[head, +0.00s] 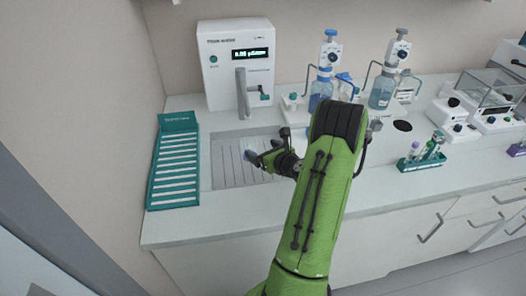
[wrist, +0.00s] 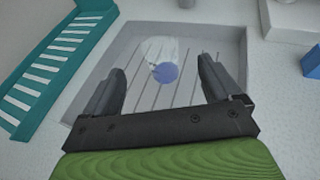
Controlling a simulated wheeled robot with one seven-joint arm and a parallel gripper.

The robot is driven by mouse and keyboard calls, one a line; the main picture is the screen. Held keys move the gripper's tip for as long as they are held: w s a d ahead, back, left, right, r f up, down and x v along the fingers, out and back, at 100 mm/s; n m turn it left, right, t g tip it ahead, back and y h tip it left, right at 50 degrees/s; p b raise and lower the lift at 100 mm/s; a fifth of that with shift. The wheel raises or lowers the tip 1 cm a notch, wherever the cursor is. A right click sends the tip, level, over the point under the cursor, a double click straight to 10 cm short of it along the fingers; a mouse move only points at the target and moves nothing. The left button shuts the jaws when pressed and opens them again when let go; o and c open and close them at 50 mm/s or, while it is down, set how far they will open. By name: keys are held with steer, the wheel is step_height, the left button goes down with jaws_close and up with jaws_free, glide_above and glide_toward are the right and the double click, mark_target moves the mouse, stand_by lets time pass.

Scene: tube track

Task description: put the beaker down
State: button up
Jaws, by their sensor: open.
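The beaker (wrist: 158,48) is a clear, faint vessel with a blue-violet round patch, seen in the wrist view over the grooved floor of the sink (wrist: 95,108). In the head view the beaker (head: 250,152) is small and partly hidden by my gripper (head: 263,157). My gripper also shows in the wrist view (wrist: 160,68), with its two dark fingers spread wide. The beaker lies between and just beyond the fingertips, with a visible gap on both sides. It looks upright in the basin, but its contact with the floor is hard to make out.
A teal slatted rack (head: 174,168) lies left of the sink. A white dispenser with a tap (head: 241,93) stands behind it. Blue-topped bottles (head: 321,92) and a teal tube rack (head: 421,161) stand to the right. The counter front left of my arm is clear.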

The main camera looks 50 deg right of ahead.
steer(key=w+a+r+n+g+y, duration=0.25)
steer(key=a+r+n, duration=0.25)
steer(key=a+n, duration=0.7)
steer(key=w+a+r+n+g+y, duration=0.15)
steer(key=a+r+n+y, duration=0.3)
steer(key=a+n, duration=0.7)
steer(key=s+a+r+n+g+h, duration=0.1)
steer(key=s+a+r+n+g, duration=0.1)
steer(key=s+a+n, duration=0.3)
steer(key=s+a+r+n+g+h, duration=0.1)
steer(key=s+a+r+n, duration=0.2)
steer(key=s+a+n, duration=0.3)
steer(key=s+n, duration=0.5)
steer(key=s, duration=0.5)
steer(key=shift+a+r+g+h, duration=0.15)
steer(key=shift+a+g+h, duration=0.15)
steer(key=shift+g, duration=0.1)
steer(key=shift+r, duration=0.1)
